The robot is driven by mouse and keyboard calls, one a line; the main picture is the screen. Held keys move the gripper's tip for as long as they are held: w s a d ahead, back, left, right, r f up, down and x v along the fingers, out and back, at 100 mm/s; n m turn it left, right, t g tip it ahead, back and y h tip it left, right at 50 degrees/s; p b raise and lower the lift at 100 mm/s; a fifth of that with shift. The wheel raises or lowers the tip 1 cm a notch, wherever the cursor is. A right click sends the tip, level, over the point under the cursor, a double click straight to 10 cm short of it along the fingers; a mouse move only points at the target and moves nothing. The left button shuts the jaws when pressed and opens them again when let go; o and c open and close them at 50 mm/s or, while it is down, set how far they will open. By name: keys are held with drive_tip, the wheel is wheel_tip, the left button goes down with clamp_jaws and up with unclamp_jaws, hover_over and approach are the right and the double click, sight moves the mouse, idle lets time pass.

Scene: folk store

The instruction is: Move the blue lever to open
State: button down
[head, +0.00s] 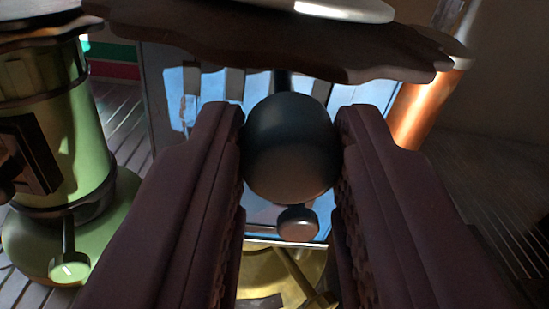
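A dark, blue-grey round knob (291,150) is in the middle of the head view, on a short dark stem that shows above it. I take it for the end of the blue lever; the rest of the lever is hidden. My gripper (291,125) has its two dark maroon fingers on either side of the knob, about a knob's width apart. The knob fills the gap between the ribbed inner pads. I cannot tell whether both pads press on it.
A brown scalloped shelf (290,40) overhangs the knob closely. A smaller round knob (298,223) is below it, before a shiny bluish panel (190,95). A green cylindrical machine (80,130) stands left, a copper pipe (420,105) right. Brass parts (275,275) lie below.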

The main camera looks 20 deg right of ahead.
drive_tip(key=c, duration=1.1)
unclamp_jaws()
drive_tip(key=shift+o, duration=1.4)
drive_tip(key=shift+s+d, duration=0.1)
drive_tip(key=shift+d, duration=0.4)
drive_tip(key=shift+a, duration=0.25)
drive_tip(key=shift+s+a, duration=0.2)
drive_tip(key=b+v, duration=0.3)
drive_tip(key=v, duration=0.4)
drive_tip(key=shift+s+d, duration=0.15)
drive_tip(key=shift+d, duration=0.1)
